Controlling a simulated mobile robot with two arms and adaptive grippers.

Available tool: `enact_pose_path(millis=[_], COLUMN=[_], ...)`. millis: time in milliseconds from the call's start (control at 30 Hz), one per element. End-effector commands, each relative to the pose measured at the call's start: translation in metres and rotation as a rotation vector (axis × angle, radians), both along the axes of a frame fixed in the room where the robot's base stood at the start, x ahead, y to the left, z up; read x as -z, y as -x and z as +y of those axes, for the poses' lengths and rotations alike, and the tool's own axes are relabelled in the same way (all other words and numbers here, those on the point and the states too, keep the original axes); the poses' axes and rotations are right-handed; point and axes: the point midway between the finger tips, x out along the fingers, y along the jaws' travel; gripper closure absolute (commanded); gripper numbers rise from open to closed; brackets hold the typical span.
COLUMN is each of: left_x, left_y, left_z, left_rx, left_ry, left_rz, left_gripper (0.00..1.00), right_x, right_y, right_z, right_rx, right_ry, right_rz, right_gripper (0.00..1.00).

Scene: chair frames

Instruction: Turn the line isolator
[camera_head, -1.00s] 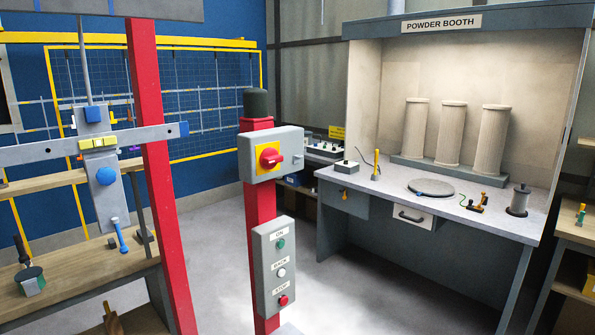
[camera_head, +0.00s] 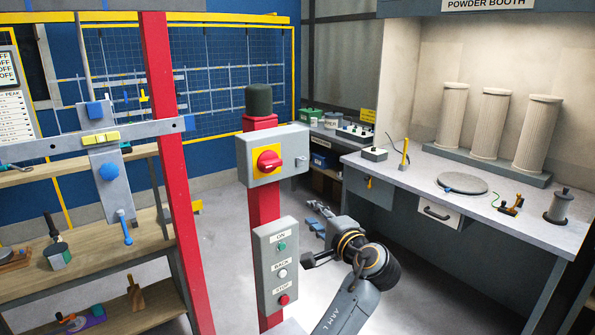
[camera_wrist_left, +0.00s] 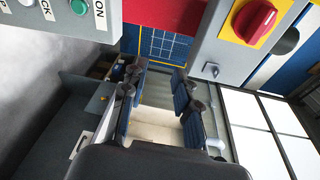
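The line isolator appears to be the red rotary knob (camera_head: 269,161) on a yellow plate, on the front of a grey box (camera_head: 290,142). The box is fixed to a red post (camera_head: 265,208). The knob's grip lies roughly level in the head view. It also shows at the upper right of the left wrist view (camera_wrist_left: 255,20). My left gripper (camera_head: 313,232) is below and right of the box, apart from the knob. Its two fingers are spread with nothing between them in the left wrist view (camera_wrist_left: 157,78). My right gripper is not in view.
A grey button panel (camera_head: 277,268) with green, white and red buttons is on the post below the box, close beside my left gripper. A powder booth bench (camera_head: 480,205) stands right, a wooden workbench (camera_head: 100,223) left. Open floor lies between post and booth.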

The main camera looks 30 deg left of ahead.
Motion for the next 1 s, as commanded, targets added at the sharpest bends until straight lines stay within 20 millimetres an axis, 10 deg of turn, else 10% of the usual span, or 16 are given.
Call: enact_pose_path(millis=[100,300,1000], left_x=[-0.066,-0.110,-0.114], left_y=[0.025,0.051,0.026], left_z=[0.008,0.015,0.083], left_rx=[-0.094,-0.181,-0.190], left_ry=[-0.023,-0.030,-0.033], left_rz=[-0.074,-0.127,-0.132], left_gripper=[0.70,0.70,0.70], right_x=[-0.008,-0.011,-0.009], right_y=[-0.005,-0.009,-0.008], right_z=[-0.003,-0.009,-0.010], right_rx=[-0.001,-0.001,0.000], right_ry=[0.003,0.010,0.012], right_rz=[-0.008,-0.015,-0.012], right_gripper=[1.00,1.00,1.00])
